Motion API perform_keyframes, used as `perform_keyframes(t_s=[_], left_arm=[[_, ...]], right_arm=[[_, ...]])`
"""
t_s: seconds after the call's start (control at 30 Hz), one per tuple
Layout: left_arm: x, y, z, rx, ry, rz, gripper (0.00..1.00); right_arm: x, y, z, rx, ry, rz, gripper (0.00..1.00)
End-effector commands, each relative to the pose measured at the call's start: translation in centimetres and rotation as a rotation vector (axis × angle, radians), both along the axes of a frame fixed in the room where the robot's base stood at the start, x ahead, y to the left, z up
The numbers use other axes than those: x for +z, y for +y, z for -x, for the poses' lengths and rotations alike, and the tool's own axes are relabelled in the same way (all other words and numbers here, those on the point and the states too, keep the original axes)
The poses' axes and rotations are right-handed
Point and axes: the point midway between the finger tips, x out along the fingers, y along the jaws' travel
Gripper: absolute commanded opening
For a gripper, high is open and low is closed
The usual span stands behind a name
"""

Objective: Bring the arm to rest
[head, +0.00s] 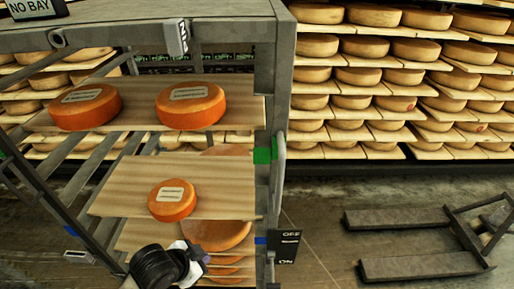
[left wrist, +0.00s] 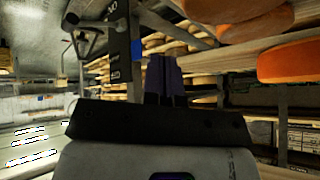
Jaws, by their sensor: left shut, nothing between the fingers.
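My left gripper (head: 198,254) is low in the head view, in front of the rack's lower shelves. In the left wrist view its two dark fingers (left wrist: 165,78) are together and hold nothing. Most of my left arm is below the picture. My right gripper is in neither view. On the rack, two orange cheese wheels with pale labels, a left one (head: 85,107) and a right one (head: 190,106), lie on the upper board. A smaller labelled wheel (head: 172,200) lies on the board below. Another wheel (head: 215,235) shows partly under that board.
The grey metal rack frame (head: 278,120) stands close, with a black OFF/ON sign (head: 284,245) on its right post. Shelves full of pale wheels (head: 365,75) line the back. Grey pallet forks (head: 415,264) lie on the floor at right. The floor between rack and forks is clear.

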Motion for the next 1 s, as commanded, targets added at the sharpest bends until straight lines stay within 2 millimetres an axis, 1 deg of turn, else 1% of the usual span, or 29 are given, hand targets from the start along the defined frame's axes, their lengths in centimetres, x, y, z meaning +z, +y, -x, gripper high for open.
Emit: perform_keyframes(t_s=[0.03, 0.1, 0.17, 0.2, 0.27, 0.33, 0.4, 0.47, 0.5, 0.6, 0.7, 0.8, 1.0], left_arm=[[1.3, 0.4, 0.1, 0.068, -0.044, -0.003, 0.00], [2.8, 1.5, 0.6, 0.180, -0.100, -0.008, 0.00], [3.7, 2.5, 1.5, 0.278, -0.138, -0.005, 0.00], [4.2, 3.3, 2.4, 0.345, -0.158, -0.004, 0.00], [4.4, 4.6, 4.0, 0.429, -0.174, -0.005, 0.00], [4.2, 5.8, 6.2, 0.510, -0.173, -0.007, 0.00], [3.5, 6.9, 8.6, 0.581, -0.150, -0.003, 0.00], [2.6, 7.5, 10.9, 0.628, -0.108, 0.003, 0.00], [1.8, 7.7, 12.4, 0.652, -0.069, 0.009, 0.00], [-0.4, 8.0, 16.0, 0.692, 0.032, 0.014, 0.00], [-2.4, 8.1, 19.1, 0.720, 0.127, 0.004, 0.00], [-4.0, 7.8, 22.1, 0.735, 0.212, -0.007, 0.00], [-6.2, 7.4, 27.9, 0.739, 0.356, -0.047, 0.00]], right_arm=[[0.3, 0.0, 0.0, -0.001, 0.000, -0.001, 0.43], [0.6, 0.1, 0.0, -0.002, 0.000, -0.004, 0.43], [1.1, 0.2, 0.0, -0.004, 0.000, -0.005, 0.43], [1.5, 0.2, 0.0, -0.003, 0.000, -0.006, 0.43], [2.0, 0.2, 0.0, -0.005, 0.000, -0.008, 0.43], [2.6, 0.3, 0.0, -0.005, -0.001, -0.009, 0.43], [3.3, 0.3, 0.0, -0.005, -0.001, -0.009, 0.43], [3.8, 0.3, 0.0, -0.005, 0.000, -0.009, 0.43], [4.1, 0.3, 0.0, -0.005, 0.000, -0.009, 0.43], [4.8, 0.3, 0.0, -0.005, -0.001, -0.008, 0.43], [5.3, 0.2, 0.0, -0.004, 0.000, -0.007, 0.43], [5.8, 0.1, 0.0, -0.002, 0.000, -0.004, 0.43], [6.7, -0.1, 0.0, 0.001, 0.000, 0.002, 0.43]])
